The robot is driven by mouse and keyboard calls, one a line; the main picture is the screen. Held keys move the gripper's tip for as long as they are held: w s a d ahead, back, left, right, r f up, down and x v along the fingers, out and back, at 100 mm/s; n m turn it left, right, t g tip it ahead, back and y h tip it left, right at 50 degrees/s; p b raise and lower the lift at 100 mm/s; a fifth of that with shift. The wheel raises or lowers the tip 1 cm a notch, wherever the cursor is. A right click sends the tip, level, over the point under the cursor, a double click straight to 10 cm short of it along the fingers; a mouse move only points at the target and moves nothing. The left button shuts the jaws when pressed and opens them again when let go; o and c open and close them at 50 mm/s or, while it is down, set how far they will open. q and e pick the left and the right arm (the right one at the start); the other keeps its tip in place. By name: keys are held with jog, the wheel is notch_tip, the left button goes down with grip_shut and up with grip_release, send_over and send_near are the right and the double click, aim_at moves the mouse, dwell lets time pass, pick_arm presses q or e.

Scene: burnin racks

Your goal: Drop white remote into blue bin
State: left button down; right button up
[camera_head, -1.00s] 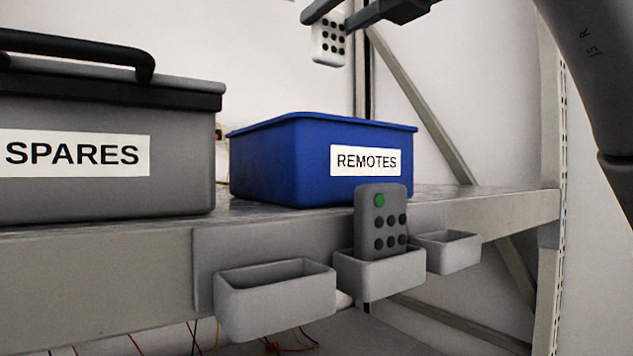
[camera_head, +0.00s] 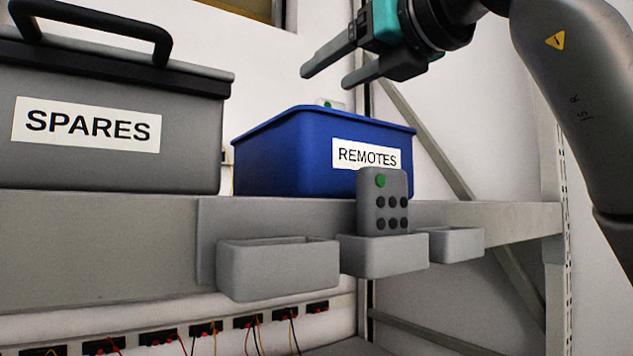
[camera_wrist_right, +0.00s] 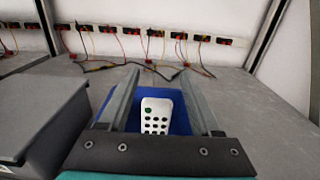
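The white remote (camera_head: 330,103) shows only its top end with a green button, just above the back rim of the blue bin (camera_head: 290,155) labelled REMOTES. In the right wrist view the white remote (camera_wrist_right: 156,116) appears over the bin's blue interior, with gaps to both fingers. I cannot tell whether it is falling or resting inside. My right gripper (camera_head: 326,77) is open above the bin, its fingers apart and clear of the remote. My left gripper is not in view.
A grey lidded box (camera_head: 100,160) labelled SPARES stands left of the bin on the shelf (camera_head: 100,235). A grey remote (camera_head: 383,200) stands in the middle holder (camera_head: 383,256) on the shelf front. Empty holders (camera_head: 278,268) flank it. Wires lie behind the bin.

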jog(key=o, duration=0.3)
jog(key=shift+o, duration=0.2)
jog(key=b+v, duration=0.3)
jog(key=v, duration=1.2)
jog(key=shift+s+d, duration=0.1)
